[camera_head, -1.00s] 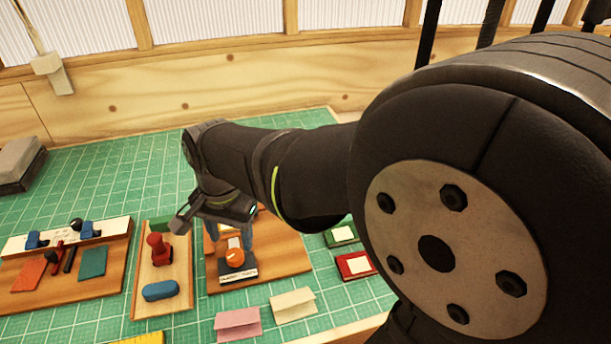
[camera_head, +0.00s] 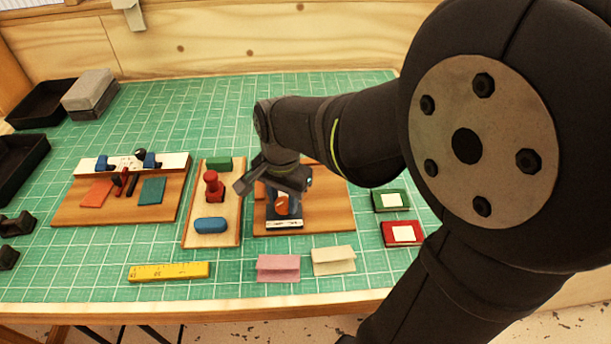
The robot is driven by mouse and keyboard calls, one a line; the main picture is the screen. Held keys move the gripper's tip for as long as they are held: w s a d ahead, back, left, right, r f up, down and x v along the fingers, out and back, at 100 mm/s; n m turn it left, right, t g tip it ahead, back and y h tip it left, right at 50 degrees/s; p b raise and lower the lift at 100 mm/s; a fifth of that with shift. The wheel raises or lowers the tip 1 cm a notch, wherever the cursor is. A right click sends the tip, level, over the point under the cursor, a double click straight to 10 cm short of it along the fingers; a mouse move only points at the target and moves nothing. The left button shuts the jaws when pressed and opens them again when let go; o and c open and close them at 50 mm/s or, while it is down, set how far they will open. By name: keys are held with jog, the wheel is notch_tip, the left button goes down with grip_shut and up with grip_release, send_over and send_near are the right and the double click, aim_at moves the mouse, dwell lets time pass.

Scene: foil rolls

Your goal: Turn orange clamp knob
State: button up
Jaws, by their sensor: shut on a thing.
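The orange clamp knob (camera_head: 281,206) is on a dark clamp base with a white label strip (camera_head: 284,224), on a wooden board (camera_head: 333,216) right of the table's middle. My gripper (camera_head: 283,203) reaches down over the board from the right and behind. Its fingers are at the knob's two sides and are shut on it. The wrist and fingers hide the top and back of the clamp. The knob's exact turn angle is too small to tell.
Close to the left is a board (camera_head: 230,238) with a red-handled stamp (camera_head: 213,185), a blue block (camera_head: 210,225) and a green block (camera_head: 218,163). Folded pink (camera_head: 278,268) and cream (camera_head: 333,261) cards lie in front. Red (camera_head: 402,233) and green (camera_head: 389,201) frames lie right.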

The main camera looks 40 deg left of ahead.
jog(key=shift+n, duration=0.4)
jog(key=n, duration=0.4)
jog(key=shift+n, duration=0.4)
jog(key=n, duration=1.2)
jog(key=shift+n+h, duration=0.3)
jog(key=shift+n, duration=0.1)
jog(key=n, duration=0.5)
jog(key=shift+n, duration=0.4)
jog(key=o, duration=1)
jog(key=shift+w, duration=0.1)
